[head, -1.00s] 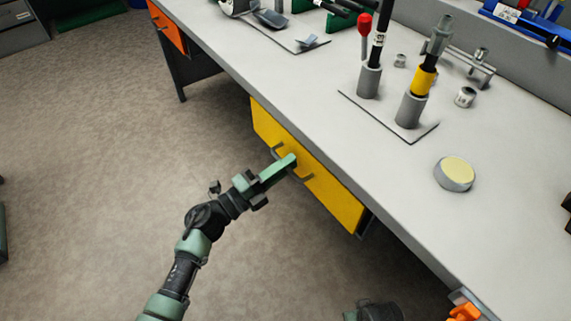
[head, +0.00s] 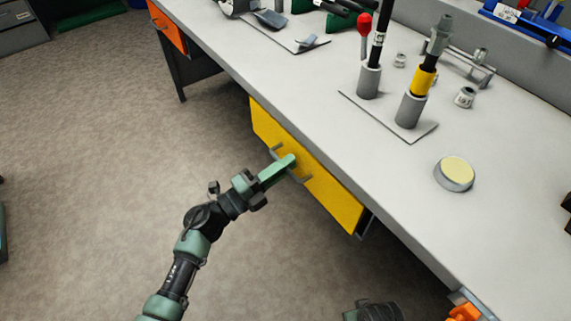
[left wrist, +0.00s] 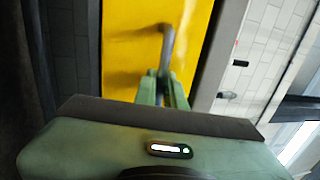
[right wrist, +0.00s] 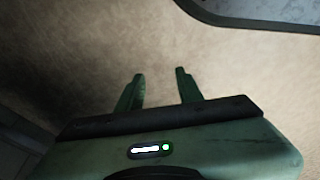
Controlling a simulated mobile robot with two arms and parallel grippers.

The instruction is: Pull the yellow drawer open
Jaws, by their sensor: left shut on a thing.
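The yellow drawer (head: 335,200) sits under the front edge of the grey workbench, its front close to the bench edge; any small gap behind it is hard to judge. Its grey bar handle (head: 304,179) runs along the front. In the left wrist view the handle (left wrist: 167,45) runs into the closed fingers, against the yellow drawer front (left wrist: 125,40). My right gripper (right wrist: 158,78) is open and empty over the brown floor.
The bench top (head: 320,125) carries tool holders (head: 410,108), a round yellow-topped tin (head: 456,172) and small metal parts. An orange drawer (head: 167,25) is at the far left end. The floor (head: 100,160) before the yellow drawer is clear.

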